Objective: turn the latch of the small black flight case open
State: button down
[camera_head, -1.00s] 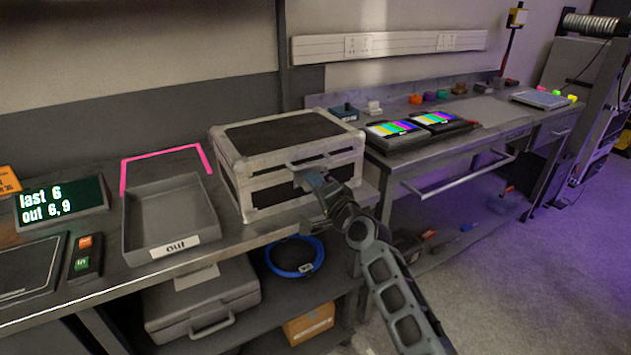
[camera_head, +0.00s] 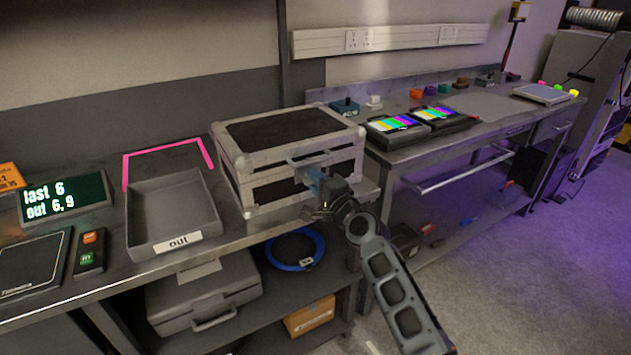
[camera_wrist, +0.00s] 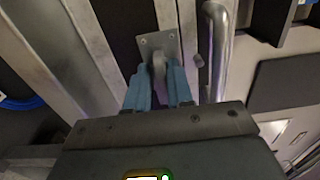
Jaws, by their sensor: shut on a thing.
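The small black flight case (camera_head: 275,186) with metal edges stands shut on the bench in the head view. My gripper (camera_head: 316,178) is at its front face, below the handle (camera_head: 310,160). In the wrist view my gripper's blue fingers (camera_wrist: 160,90) are shut on the latch (camera_wrist: 158,58), a small metal piece with a square plate on the case front. The case's bar handle (camera_wrist: 216,45) runs just to the right of the fingers there. The fingers hide part of the latch, so I cannot tell its exact angle.
A grey tray marked "out" (camera_head: 178,243) and a display (camera_head: 62,200) stand left of the case. Two colour-bar screens (camera_head: 392,123) lie on the bench to the right. A grey case (camera_head: 205,297) and a blue cable coil (camera_head: 291,264) are on the shelf below.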

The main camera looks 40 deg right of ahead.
jog(key=shift+w+a+r, duration=0.15)
jog(key=shift+w+r, duration=0.1)
jog(key=shift+r, duration=0.3)
jog(key=c, duration=1.2)
grip_release()
jog(key=shift+c, duration=0.2)
jog(key=shift+s+f, duration=0.1)
jog(key=shift+s+f, duration=0.1)
jog(key=shift+f, duration=0.1)
jog(key=v, duration=0.7)
jog(key=shift+s, duration=0.4)
